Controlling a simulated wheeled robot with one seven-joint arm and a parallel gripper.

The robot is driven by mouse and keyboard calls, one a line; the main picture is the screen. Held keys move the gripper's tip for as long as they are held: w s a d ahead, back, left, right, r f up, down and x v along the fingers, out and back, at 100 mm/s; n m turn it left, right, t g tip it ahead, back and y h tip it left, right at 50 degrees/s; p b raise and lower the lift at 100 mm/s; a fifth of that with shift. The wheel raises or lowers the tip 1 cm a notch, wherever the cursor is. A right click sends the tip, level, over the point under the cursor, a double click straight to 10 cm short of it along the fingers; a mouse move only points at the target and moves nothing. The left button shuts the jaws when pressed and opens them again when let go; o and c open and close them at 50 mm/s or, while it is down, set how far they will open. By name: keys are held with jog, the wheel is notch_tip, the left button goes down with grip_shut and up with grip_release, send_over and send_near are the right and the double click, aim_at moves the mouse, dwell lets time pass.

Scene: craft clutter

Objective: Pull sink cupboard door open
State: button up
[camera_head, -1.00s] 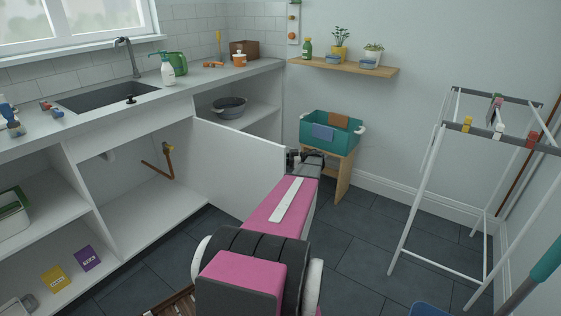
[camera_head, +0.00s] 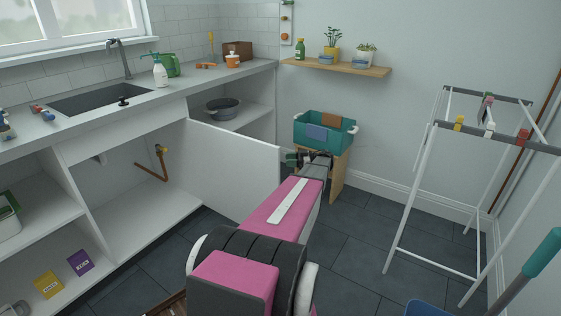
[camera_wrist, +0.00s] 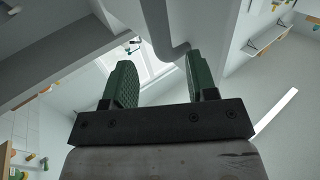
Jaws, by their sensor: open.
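The sink cupboard door (camera_head: 235,168) is a plain white panel and stands swung wide open, out from the counter. The cupboard interior (camera_head: 125,190) shows behind it, with a brass pipe. My gripper (camera_head: 292,158) is open just right of the door's free edge in the head view. In the wrist view its two green fingers (camera_wrist: 160,82) are apart. A pale bar with a curved end (camera_wrist: 170,45) shows beyond and between them; I cannot tell whether it touches them. The door's outer face is hidden in the head view.
A teal basket (camera_head: 325,131) on a small wooden stand is behind my gripper. A white drying rack (camera_head: 430,205) stands at right. A wooden shelf (camera_head: 335,67) is on the wall. Dark tiled floor (camera_head: 345,240) is clear between door and rack.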

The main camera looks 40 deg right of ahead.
jog(key=shift+v, duration=1.75)
